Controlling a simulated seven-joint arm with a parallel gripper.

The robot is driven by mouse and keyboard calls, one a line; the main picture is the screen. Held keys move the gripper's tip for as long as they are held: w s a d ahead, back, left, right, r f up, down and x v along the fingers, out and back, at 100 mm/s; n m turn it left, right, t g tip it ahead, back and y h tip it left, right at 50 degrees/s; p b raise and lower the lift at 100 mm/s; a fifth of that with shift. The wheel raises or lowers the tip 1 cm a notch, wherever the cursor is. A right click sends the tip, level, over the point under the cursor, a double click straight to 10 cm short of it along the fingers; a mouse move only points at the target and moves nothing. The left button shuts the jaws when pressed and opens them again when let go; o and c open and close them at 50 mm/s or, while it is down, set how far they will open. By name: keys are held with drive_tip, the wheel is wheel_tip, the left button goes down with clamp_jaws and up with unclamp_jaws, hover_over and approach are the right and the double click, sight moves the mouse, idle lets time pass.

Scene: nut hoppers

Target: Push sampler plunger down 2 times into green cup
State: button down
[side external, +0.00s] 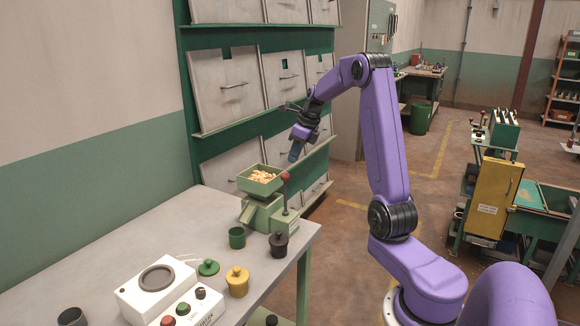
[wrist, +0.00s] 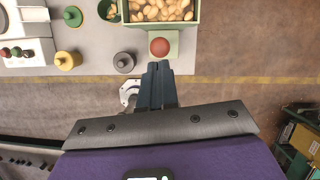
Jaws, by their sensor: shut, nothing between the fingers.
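The green sampler (side external: 262,214) stands near the table's far right corner, its hopper (side external: 240,184) full of nuts. Its plunger has a red ball knob (side external: 286,177), which appears raised on its post; the knob also shows in the wrist view (wrist: 159,47). The green cup (side external: 237,238) stands on the table at the sampler's front left. It is partly cut off in the wrist view (wrist: 108,12), and its contents are unclear. My gripper (side external: 294,156) is shut and empty, pointing down above the knob and apart from it. In the wrist view its fingertips (wrist: 158,67) appear just below the knob.
A black lidded jar (side external: 278,244) stands close to the sampler's front. Wall bins (side external: 226,85) rise behind.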

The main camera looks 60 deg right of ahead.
sight(289, 177)
drive_tip(key=shift+x, duration=2.3)
wheel_tip(289, 177, down, 3)
drive_tip(key=shift+s+f, duration=0.1)
drive_tip(key=shift+a+f, duration=0.1)
drive_tip(key=shift+f, duration=0.2)
drive_tip(key=shift+s, duration=0.1)
drive_tip(key=v, duration=1.4)
drive_tip(key=shift+r, duration=0.35)
drive_tip(key=shift+w, duration=0.2)
